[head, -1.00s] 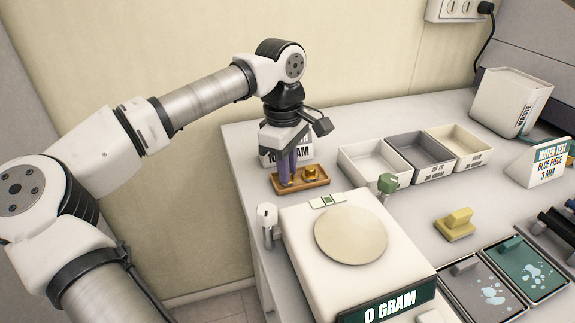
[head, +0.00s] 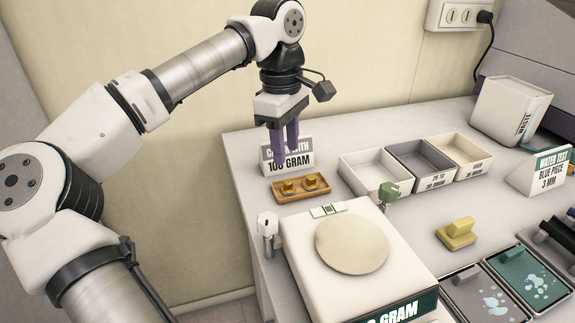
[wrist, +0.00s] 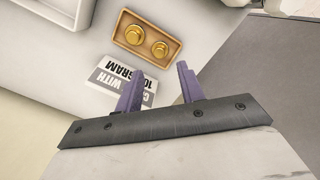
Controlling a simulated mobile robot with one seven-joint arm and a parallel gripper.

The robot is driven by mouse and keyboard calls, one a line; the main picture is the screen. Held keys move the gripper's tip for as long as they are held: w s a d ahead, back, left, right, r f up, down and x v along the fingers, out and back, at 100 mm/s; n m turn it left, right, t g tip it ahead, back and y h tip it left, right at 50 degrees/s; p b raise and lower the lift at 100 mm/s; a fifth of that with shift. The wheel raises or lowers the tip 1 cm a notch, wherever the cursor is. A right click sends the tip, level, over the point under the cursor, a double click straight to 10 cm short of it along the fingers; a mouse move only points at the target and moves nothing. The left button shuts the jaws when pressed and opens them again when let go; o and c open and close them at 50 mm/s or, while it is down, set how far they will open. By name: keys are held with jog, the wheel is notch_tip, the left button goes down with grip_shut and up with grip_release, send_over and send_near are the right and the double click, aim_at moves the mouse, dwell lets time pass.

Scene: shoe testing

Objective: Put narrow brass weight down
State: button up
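The narrow brass weight (head: 288,187) stands in the left part of a small wooden tray (head: 303,196) in the head view. In the wrist view it is the smaller, right-hand weight (wrist: 160,48). A wider brass weight (head: 311,183) stands beside it in the same tray, and it also shows in the wrist view (wrist: 133,34). My gripper (head: 286,154) is above and behind the tray, in front of the 100 gram sign. Its purple fingers are apart and empty in the wrist view (wrist: 161,72).
The 100 gram sign (head: 291,166) stands just behind the tray. A scale (head: 310,246) with a round plate is in front. Three open bins (head: 376,179) are to the right. A yellow block (head: 457,233) lies farther right.

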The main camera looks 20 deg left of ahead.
jog(key=shift+a+r, duration=0.15)
jog(key=shift+r, duration=2.2)
